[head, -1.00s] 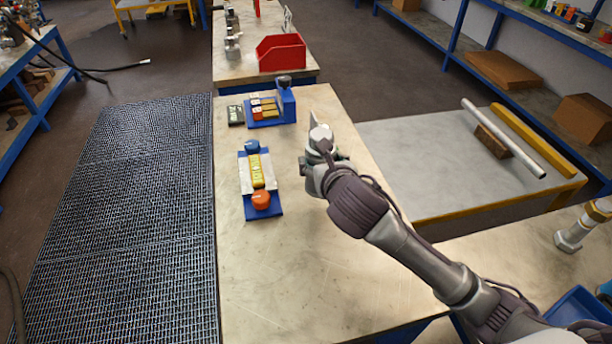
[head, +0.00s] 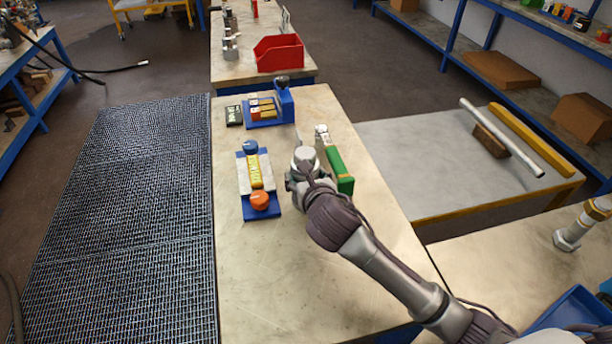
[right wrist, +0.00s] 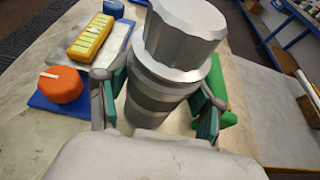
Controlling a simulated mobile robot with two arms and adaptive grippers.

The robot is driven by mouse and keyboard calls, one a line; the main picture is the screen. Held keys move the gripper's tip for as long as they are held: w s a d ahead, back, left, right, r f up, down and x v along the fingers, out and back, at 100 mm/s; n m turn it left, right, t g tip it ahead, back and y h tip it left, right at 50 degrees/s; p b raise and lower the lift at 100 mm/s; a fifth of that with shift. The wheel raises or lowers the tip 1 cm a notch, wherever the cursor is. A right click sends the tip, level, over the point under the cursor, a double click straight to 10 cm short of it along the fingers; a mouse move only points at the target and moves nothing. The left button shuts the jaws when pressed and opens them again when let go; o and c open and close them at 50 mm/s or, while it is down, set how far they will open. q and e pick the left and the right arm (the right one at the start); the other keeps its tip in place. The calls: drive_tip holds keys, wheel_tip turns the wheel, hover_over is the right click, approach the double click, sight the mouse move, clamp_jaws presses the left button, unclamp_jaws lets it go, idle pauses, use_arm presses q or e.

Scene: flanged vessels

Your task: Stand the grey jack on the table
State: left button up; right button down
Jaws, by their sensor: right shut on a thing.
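The grey jack (right wrist: 182,40) is a stout banded cylinder with a wide faceted head at the top of the right wrist view. My right gripper (right wrist: 158,100) is shut around its body, with green pads on both sides. In the head view the jack's round grey top (head: 305,155) shows just beyond my right gripper (head: 301,178), over the middle of the table (head: 285,270). It looks roughly upright. Its foot is hidden, so I cannot tell whether it touches the table. My left gripper is not in view.
A blue base (head: 263,213) with a yellow block (head: 255,172) and an orange knob (head: 259,200) is close on the left. A blue holder (head: 285,103) is behind. The table's front is clear.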

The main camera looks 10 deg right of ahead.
drive_tip(key=shift+c, duration=0.8)
unclamp_jaws()
